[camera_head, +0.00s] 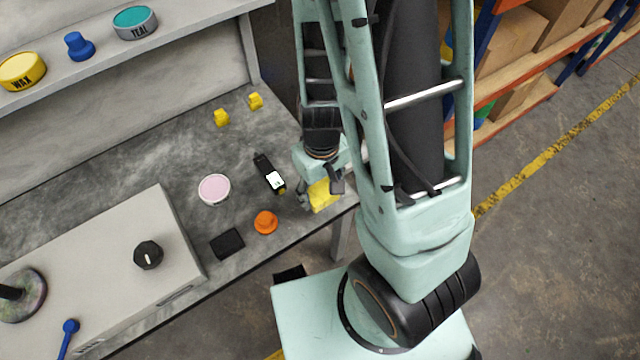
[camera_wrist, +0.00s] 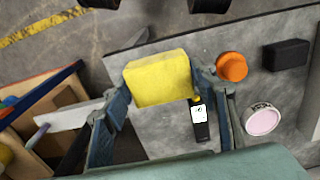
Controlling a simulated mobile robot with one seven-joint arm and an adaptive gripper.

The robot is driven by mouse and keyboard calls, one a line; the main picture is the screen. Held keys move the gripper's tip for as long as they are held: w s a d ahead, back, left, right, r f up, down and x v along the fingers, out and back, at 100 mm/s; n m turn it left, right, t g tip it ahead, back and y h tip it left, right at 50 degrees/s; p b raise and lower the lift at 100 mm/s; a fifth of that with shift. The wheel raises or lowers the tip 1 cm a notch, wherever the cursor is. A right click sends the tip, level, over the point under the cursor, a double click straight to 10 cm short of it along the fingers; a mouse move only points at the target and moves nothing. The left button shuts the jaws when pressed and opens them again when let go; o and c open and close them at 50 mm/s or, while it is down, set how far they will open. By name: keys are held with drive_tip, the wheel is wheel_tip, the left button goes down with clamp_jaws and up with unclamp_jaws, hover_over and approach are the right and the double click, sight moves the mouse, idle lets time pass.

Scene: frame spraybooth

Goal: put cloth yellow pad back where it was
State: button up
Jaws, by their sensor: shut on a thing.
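The yellow cloth pad (camera_head: 321,196) is between the fingers of my gripper (camera_head: 322,190), at the right end of the grey workbench. In the wrist view the pad (camera_wrist: 158,80) is a yellow block with a finger on each side, and my gripper (camera_wrist: 160,90) is shut on it. The pad is over the bench near its right edge. I cannot tell whether its underside touches the bench top.
On the bench top (camera_head: 130,165), left of my gripper, are a black device with a screen (camera_head: 272,178), an orange knob (camera_head: 265,222), a pink-topped tin (camera_head: 214,189) and a black block (camera_head: 227,244). Two small yellow items (camera_head: 221,117) stand farther back. Shelving (camera_head: 520,90) stands right.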

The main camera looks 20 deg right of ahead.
drive_tip(key=w+f, duration=0.2)
drive_tip(key=w, duration=0.1)
drive_tip(key=w+d+f+b, duration=0.1)
drive_tip(key=w+f, duration=0.2)
drive_tip(key=w+d+f+b, duration=0.1)
drive_tip(key=w+f, duration=0.1)
drive_tip(key=shift+w+d+f, duration=0.1)
drive_tip(key=shift+w+f, duration=0.15)
drive_tip(key=shift+w, duration=0.15)
drive_tip(key=shift+w+f+b, duration=0.2)
drive_tip(key=shift+f+b, duration=0.4)
drive_tip(key=shift+f, duration=1.15)
drive_tip(key=shift+f, duration=0.15)
drive_tip(key=o, duration=1)
wheel_tip(320, 180, up, 12)
drive_tip(key=p, duration=0.3)
drive_tip(key=shift+s+p, duration=0.1)
drive_tip(key=shift+p, duration=0.25)
